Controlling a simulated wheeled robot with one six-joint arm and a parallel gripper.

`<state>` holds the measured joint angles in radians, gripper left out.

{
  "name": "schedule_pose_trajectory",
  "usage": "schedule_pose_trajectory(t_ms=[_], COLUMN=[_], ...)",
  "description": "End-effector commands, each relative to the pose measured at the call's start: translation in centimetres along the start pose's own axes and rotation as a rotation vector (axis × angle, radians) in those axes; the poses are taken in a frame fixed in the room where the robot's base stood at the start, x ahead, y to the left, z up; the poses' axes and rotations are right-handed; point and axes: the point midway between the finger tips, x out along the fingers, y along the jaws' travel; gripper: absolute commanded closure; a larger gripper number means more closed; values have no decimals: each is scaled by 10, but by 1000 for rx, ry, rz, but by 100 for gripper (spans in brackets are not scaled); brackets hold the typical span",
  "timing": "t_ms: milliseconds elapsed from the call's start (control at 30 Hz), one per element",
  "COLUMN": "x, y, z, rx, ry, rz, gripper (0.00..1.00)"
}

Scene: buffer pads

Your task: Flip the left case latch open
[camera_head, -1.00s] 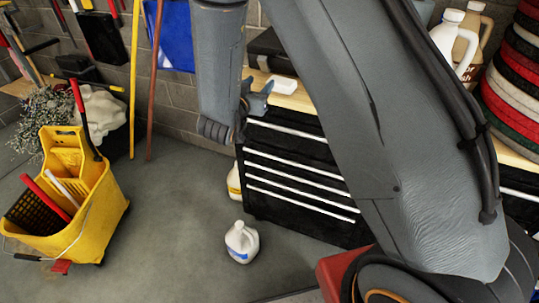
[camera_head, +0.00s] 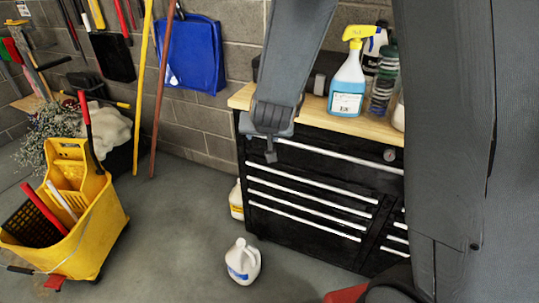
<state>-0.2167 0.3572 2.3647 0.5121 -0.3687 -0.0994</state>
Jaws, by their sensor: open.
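A dark case (camera_head: 335,65) stands at the back of the wooden worktop (camera_head: 343,124), against the wall. My arm covers much of it, and I cannot make out its left latch. My gripper (camera_head: 270,150) hangs in front of the worktop's front edge, towards its left end, over the top drawer of the black tool chest. It points downward and is open, with nothing seen in it. It is apart from the case in the picture.
A spray bottle (camera_head: 347,82) with a yellow head and stacked pads (camera_head: 383,82) stand on the worktop. White jugs (camera_head: 242,262) stand on the floor. A yellow mop bucket (camera_head: 75,225) is at left. The floor between is clear.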

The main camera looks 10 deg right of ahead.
Motion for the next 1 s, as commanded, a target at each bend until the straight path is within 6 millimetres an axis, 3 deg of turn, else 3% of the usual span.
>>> schedule_pose_trajectory(t_ms=[333,767,900,1000], x=[-21,-27,-30,-46], y=[18,23,25,36], z=[42,51,54,69], rx=[-50,-63,-67,-91], ry=[-185,-225,-239,-309], rz=[-30,-33,-34,-35], gripper=[55,55,73,90])
